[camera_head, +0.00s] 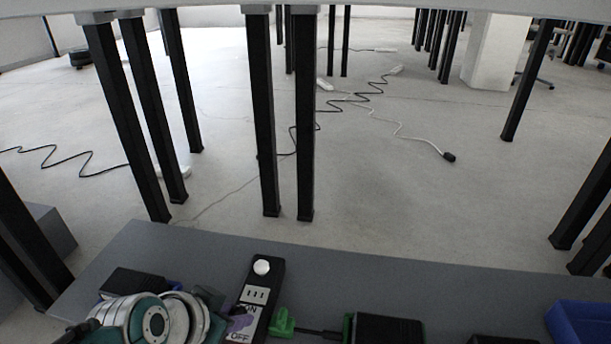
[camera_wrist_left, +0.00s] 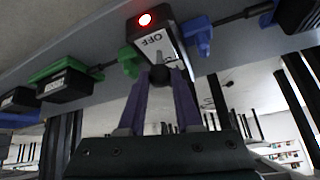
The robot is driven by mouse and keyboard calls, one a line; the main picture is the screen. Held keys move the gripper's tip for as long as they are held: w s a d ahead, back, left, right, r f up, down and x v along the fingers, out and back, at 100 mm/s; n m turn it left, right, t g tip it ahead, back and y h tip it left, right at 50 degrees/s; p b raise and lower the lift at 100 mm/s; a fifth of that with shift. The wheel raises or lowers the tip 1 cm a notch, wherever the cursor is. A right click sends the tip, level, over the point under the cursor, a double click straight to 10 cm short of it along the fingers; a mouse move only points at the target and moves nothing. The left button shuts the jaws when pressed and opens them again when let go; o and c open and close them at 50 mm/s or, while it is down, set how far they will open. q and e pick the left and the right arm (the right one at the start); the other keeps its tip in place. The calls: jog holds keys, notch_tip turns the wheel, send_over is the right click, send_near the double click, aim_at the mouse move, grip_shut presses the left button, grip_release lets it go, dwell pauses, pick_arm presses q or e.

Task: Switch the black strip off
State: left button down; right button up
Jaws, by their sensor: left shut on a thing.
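The black strip (camera_head: 268,276) lies on the grey surface in the head view, with a white round part at its far end, a socket panel and a label reading ON and OFF. In the left wrist view the strip (camera_wrist_left: 172,33) shows a lit red light (camera_wrist_left: 145,19) and the OFF lettering. My left gripper (camera_head: 240,323) is over the label. In the wrist view its purple fingers (camera_wrist_left: 162,84) are shut around the black ball knob (camera_wrist_left: 160,74) of the strip's switch. The lever's exact setting is hard to tell. My right gripper is out of view.
A green plug (camera_head: 283,322) sits at the strip's right side, with a cord to a black and green box (camera_head: 385,328). A blue plug (camera_wrist_left: 200,38) is on the other side. A blue bin (camera_head: 580,322) is at right. The grey surface (camera_head: 400,275) beyond is clear.

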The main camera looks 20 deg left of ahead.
pick_arm(q)
jog(key=shift+s+d+f+t+b, duration=0.1)
jog(key=shift+s+f+t+b, duration=0.35)
jog(key=shift+t+b, duration=0.35)
jog(key=shift+s+t, duration=0.2)
jog(key=shift+t, duration=0.2)
jog(key=shift+r, duration=0.1)
jog(key=c, duration=0.6)
grip_release()
jog(key=shift+w, duration=0.1)
jog(key=p+v, duration=0.7)
jog(key=v, duration=0.3)
jog(key=shift+d, duration=0.25)
